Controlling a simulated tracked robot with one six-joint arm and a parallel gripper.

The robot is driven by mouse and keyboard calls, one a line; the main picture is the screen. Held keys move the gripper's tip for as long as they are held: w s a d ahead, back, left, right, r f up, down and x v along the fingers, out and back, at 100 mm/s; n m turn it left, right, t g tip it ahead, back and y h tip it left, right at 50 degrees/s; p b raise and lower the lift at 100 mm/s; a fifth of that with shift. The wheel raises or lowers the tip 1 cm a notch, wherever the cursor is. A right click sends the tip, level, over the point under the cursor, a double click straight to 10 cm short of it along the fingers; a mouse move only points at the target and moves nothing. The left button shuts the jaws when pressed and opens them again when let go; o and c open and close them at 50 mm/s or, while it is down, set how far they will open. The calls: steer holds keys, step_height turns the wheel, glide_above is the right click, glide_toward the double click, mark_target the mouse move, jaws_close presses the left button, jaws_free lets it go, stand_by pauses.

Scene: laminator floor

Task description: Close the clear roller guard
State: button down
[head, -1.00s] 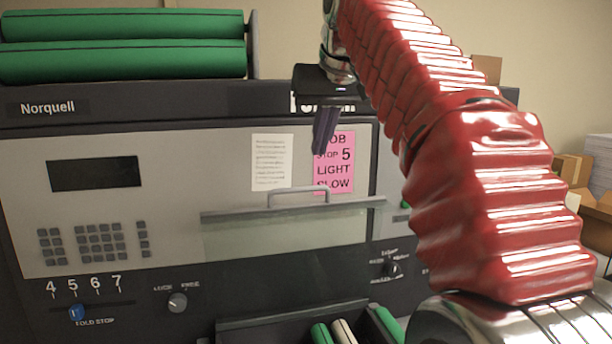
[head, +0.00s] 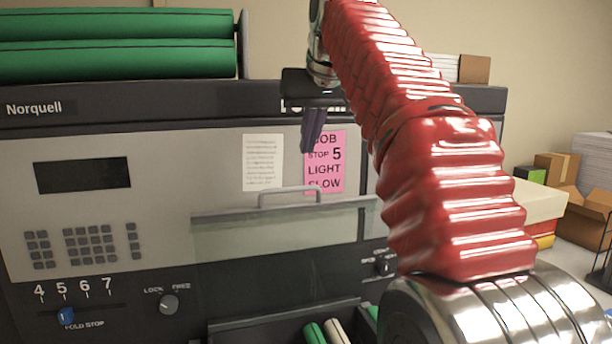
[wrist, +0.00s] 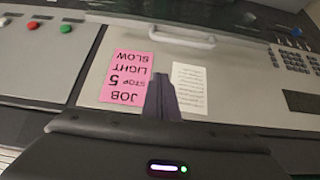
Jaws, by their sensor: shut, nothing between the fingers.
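The clear roller guard (head: 270,238) is a see-through panel on the front of the grey Norquell machine, with a grey bar handle (head: 290,195) along its top edge. In the wrist view the handle (wrist: 182,38) shows near the top, with part of the clear panel (wrist: 130,22) beyond it. My gripper (head: 307,150) is shut and empty. It hangs above the handle, apart from it, in front of the pink note's left edge. In the wrist view its fingers (wrist: 160,80) show between the pink note and the white sheet. I cannot tell how far the guard is from its frame.
A pink note (head: 325,170) reads JOB STOP 5 LIGHT SLOW, beside a white sheet (head: 263,165). Below are a blue fold stop slider (head: 66,315), a lock/free knob (head: 169,304) and a dark tray (head: 240,333) with rollers. Boxes (head: 597,215) stand at the right.

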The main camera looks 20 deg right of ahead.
steer(key=shift+w+f, duration=0.2)
steer(key=shift+f, duration=1.6)
steer(key=shift+w+f, duration=0.15)
steer(key=shift+f, duration=1.65)
steer(key=shift+a, duration=0.2)
steer(key=shift+s+d, duration=0.2)
